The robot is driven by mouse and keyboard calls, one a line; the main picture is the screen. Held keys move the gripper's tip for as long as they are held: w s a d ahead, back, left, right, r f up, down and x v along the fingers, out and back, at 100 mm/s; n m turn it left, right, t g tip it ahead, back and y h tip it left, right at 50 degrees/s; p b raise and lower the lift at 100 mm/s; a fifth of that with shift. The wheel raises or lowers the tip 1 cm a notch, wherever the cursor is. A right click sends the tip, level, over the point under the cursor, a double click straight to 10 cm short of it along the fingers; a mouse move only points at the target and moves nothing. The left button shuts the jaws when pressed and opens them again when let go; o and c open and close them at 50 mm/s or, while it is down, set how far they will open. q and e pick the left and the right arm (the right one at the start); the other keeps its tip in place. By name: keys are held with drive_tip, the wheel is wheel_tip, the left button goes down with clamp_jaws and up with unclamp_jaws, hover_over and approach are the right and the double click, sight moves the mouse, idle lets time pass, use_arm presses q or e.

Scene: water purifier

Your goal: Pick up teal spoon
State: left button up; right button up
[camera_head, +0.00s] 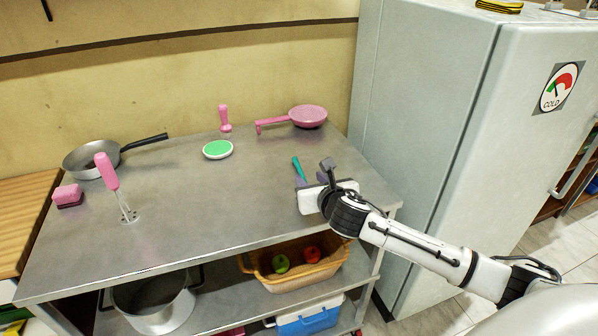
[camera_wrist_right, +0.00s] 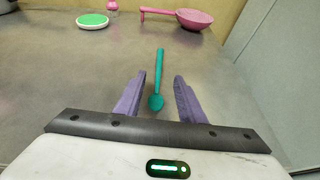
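The teal spoon (camera_head: 298,167) lies on the metal table near its right end, its lower part hidden by my right gripper in the head view. In the right wrist view the spoon (camera_wrist_right: 158,78) points away from me, with its wider end nearest me between the purple fingers. My right gripper (camera_wrist_right: 154,95) is open, one finger on each side of the spoon's near end with a gap on both sides. The gripper also shows in the head view (camera_head: 312,181). My left gripper is not in view.
A green-topped white dish (camera_head: 217,149), a pink handled tool (camera_head: 224,118) and a pink pan (camera_head: 307,116) stand behind. A metal pan (camera_head: 92,158), pink whisk (camera_head: 107,172) and pink sponge (camera_head: 68,194) are at left. A grey fridge (camera_head: 428,110) stands right of the table (camera_head: 200,225).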

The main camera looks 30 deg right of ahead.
sight(302, 174)
drive_tip(key=shift+x, duration=3)
drive_tip(key=shift+a+f, duration=0.15)
clamp_jaws()
